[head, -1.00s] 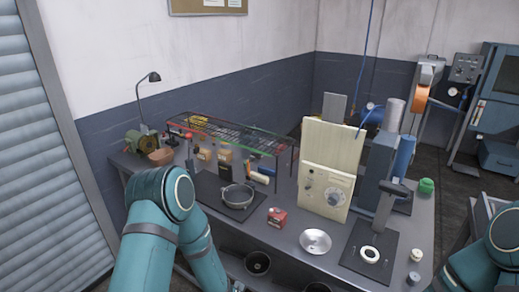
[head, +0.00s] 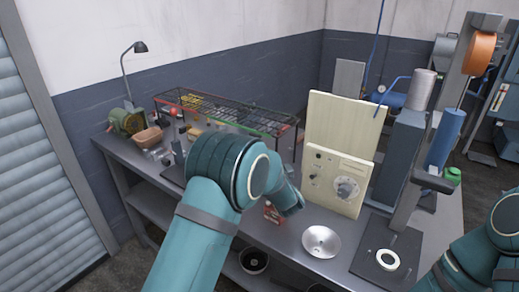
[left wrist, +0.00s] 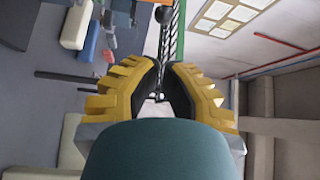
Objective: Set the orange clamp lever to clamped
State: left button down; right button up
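I cannot make out the orange clamp lever in either view. The pan and most of its dark plate are hidden behind my left arm in the head view. In the left wrist view, the yellow fingers of my left gripper (left wrist: 163,66) have black inner pads and a narrow gap between their tips. I see nothing held in that gap. The head view does not show these fingers; my left forearm and wrist hide that area, close to a small red box (head: 272,212). My right arm is at the lower right, with its gripper out of view.
A cream panel with a dial (head: 347,188) stands right of my left wrist. A shallow metal dish (head: 321,242) and a white ring (head: 387,260) are in front. A wire rack (head: 225,112) runs along the back. A desk lamp (head: 138,47) stands at the far left.

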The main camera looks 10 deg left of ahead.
pick_arm(q)
jog(key=b+x, duration=0.1)
jog(key=x, duration=0.9)
jog(key=shift+w+f, duration=0.4)
jog(key=shift+f, duration=0.25)
pick_arm(e)
jog(key=shift+w+f, duration=0.2)
jog(key=shift+f, duration=0.4)
jog(key=shift+w+f, duration=0.2)
jog(key=shift+f, duration=0.35)
pick_arm(q)
jog(key=shift+s+b, duration=0.15)
jog(key=shift+b, duration=0.15)
